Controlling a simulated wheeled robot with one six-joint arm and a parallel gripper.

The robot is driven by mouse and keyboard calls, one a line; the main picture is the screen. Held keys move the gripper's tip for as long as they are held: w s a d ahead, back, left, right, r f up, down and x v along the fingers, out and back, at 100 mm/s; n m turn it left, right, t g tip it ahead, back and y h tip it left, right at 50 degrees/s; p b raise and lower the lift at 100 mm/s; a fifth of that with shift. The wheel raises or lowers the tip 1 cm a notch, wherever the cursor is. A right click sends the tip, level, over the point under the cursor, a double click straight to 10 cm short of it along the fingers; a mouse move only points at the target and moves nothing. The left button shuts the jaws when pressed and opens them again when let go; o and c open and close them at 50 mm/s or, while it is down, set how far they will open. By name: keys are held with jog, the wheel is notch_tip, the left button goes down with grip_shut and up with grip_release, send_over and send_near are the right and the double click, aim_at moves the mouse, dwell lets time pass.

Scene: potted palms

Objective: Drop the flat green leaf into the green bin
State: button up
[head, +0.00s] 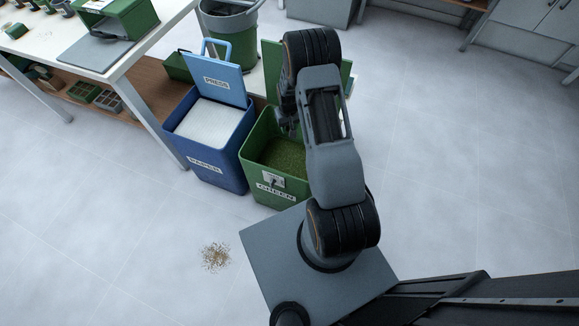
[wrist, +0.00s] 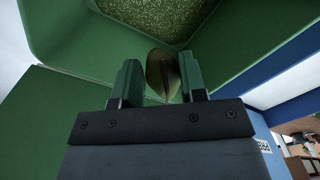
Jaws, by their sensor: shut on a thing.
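The green bin (head: 254,150), labelled GREEN, stands open on the floor with green granular fill inside. In the wrist view its green wall (wrist: 75,40) and fill take up the top. My gripper (head: 288,122) points down over the back part of the bin, partly hidden by my arm. In the wrist view my gripper (wrist: 160,82) is shut on the leaf (wrist: 163,72), which looks dull green-brown between the two fingers. The leaf is hidden in the head view. I cannot tell its exact height above the fill.
A blue bin (head: 215,165) labelled PAPER, with white fill and a raised lid (head: 217,84), stands close on the left. A grey-green bucket (head: 230,45) is behind. A white table (head: 140,50) is at the left. Loose debris (head: 215,257) lies on the floor. The right-hand floor is clear.

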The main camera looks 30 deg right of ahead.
notch_tip(320, 180, down, 6)
jog(key=b, duration=0.2)
jog(key=shift+r+b, duration=0.25)
jog(key=shift+b, duration=0.15)
jog(key=o, duration=1)
jog(key=shift+c, duration=0.2)
notch_tip(320, 180, up, 14)
jog(key=shift+s+f+p, duration=0.1)
jog(key=shift+p, duration=0.65)
